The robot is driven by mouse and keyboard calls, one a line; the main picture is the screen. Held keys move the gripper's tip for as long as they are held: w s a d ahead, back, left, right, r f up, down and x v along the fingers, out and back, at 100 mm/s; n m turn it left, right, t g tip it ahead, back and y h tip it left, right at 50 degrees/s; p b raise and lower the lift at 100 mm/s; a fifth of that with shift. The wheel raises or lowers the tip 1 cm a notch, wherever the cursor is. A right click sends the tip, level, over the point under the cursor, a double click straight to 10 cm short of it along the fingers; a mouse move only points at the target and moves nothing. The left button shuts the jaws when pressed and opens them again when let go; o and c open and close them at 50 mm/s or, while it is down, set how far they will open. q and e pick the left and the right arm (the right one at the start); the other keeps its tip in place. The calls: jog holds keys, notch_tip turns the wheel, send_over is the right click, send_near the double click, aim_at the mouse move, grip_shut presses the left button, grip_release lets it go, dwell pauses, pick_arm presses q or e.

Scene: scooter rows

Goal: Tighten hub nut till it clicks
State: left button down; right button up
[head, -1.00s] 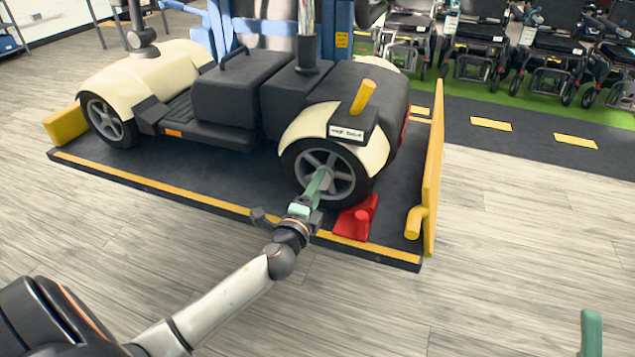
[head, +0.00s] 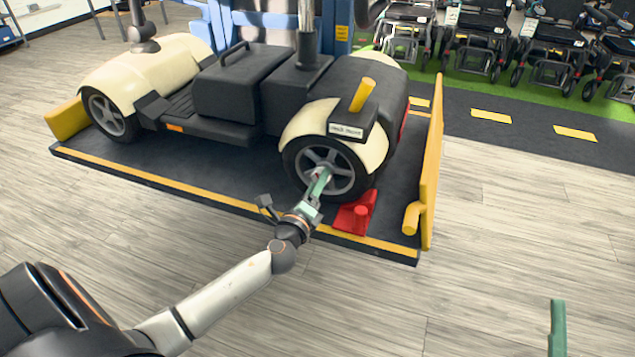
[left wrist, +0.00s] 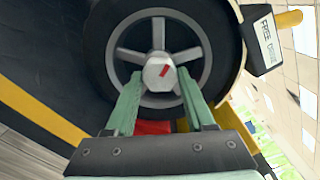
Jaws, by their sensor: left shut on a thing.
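The hub nut (left wrist: 157,74) is a pale hexagonal nut with a red mark, at the centre of the grey-spoked wheel (left wrist: 116,68) in the left wrist view. In the head view this is the scooter's near right wheel (head: 300,160). My left gripper (head: 322,178) reaches the hub with its green fingers, which also show in the left wrist view (left wrist: 160,80), one on each side of the nut. It is shut on the nut. One green finger of my right gripper (head: 557,328) shows at the bottom right; its other finger is out of frame.
The scooter (head: 235,85) stands on a dark platform (head: 240,185) with yellow edging. A red chock (head: 357,215) sits by the wheel, and a yellow end flap (head: 432,170) stands upright at the right. The wooden floor in front is open.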

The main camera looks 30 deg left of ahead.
pick_arm(q)
jog(key=shift+c, duration=1.3)
grip_release()
jog(key=v, duration=1.2)
jog(key=shift+s, duration=0.25)
pick_arm(e)
jog(key=shift+s+r+y, duration=0.15)
jog(key=shift+r+y, duration=0.15)
jog(key=shift+r, duration=0.2)
jog(key=shift+f, duration=0.15)
